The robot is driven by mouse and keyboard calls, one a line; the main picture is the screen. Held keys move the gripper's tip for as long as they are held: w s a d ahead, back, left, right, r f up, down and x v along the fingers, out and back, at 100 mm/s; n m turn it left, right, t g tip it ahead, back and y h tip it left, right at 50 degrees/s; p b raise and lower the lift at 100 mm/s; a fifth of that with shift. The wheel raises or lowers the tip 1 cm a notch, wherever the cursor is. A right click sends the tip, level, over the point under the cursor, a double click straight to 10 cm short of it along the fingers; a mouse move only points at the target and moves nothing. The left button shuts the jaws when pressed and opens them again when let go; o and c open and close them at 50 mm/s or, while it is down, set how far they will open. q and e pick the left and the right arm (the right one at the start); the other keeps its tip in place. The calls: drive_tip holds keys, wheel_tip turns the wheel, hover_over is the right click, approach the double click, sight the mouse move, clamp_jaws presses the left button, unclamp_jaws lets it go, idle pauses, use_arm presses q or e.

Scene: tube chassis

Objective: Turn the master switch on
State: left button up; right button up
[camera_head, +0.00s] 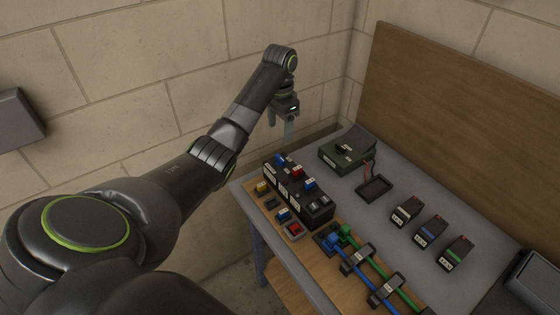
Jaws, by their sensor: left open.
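My left gripper (281,128) is open, with nothing seen between its fingers. It hangs above the far left edge of the bench, near the black panel box (290,190) and apart from it. The box carries blue and red connectors and dark rocker-like parts (319,207) at its near end. A red square button (293,230) sits in front of the box. A green box (347,150) with a black knob stands behind. I cannot tell which of these is the master switch, and the labels are too small to read. My right gripper is not in view.
On the grey bench (400,185) are a small black tray (374,188) and three dark labelled blocks (429,232) at right. Blue and green tubes (372,268) run through black clamps on the wooden strip. A brown board (460,95) stands behind the bench.

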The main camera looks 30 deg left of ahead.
use_arm(q)
drive_tip(key=b, duration=0.5)
hover_over(280, 157)
wheel_tip(280, 157, down, 6)
drive_tip(key=shift+r, duration=0.1)
wheel_tip(280, 157, down, 4)
drive_tip(key=shift+f+p, duration=0.25)
drive_tip(key=shift+p, duration=0.85)
drive_tip(key=shift+f, duration=0.45)
drive_tip(key=c, duration=1)
